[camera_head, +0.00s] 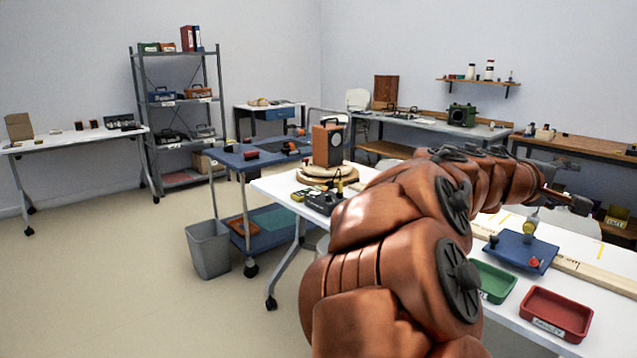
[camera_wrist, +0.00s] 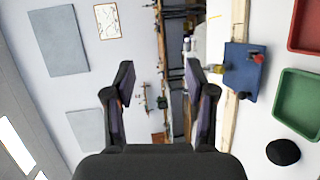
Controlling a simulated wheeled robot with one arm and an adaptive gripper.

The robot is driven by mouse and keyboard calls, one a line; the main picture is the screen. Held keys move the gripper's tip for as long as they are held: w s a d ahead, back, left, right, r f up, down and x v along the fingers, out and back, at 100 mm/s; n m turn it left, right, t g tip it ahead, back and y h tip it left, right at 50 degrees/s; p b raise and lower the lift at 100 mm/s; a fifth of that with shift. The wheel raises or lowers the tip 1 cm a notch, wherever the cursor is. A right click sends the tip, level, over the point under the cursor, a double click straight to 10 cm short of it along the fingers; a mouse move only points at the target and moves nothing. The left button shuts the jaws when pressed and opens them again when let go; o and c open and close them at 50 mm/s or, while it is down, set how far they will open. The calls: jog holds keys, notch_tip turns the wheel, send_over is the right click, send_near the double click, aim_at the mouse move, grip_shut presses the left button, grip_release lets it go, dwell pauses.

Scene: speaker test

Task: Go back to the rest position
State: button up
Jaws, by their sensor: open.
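My arm reaches from the bottom middle of the head view out over the white table to the right. My gripper (camera_wrist: 160,85) is open and empty in the wrist view, with its two fingers apart and nothing between them. In the head view the gripper (camera_head: 570,200) is small and partly hidden at the arm's far end, above the table near the blue board. The blue board (camera_head: 508,249) lies on the white table (camera_head: 608,255) with small red parts on it. It also shows in the wrist view (camera_wrist: 238,88), right of the fingers.
A red tray (camera_head: 556,314) and a green tray (camera_head: 492,281) sit at the table's near right. A wooden speaker (camera_head: 328,144) stands on round wooden discs at the table's far left. A blue cart (camera_head: 232,160) and a grey bin (camera_head: 208,250) stand left; the floor there is clear.

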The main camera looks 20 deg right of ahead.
jog(key=s+a+f+y+p, duration=0.2)
jog(key=s+a+y+p, duration=0.3)
jog(key=a, duration=0.9)
jog(key=s+a+f+g+y+p, duration=0.1)
jog(key=s+a+f+y+p, duration=0.2)
jog(key=a+p, duration=0.6)
jog(key=s+a+f+y+p, duration=0.2)
jog(key=s+a+y+p, duration=0.5)
jog(key=a, duration=1.3)
jog(key=shift+s+a+f+g+y, duration=0.3)
jog(key=shift+s+g+y, duration=0.1)
jog(key=shift+y, duration=0.2)
jog(key=shift+f, duration=0.1)
jog(key=shift+c, duration=0.5)
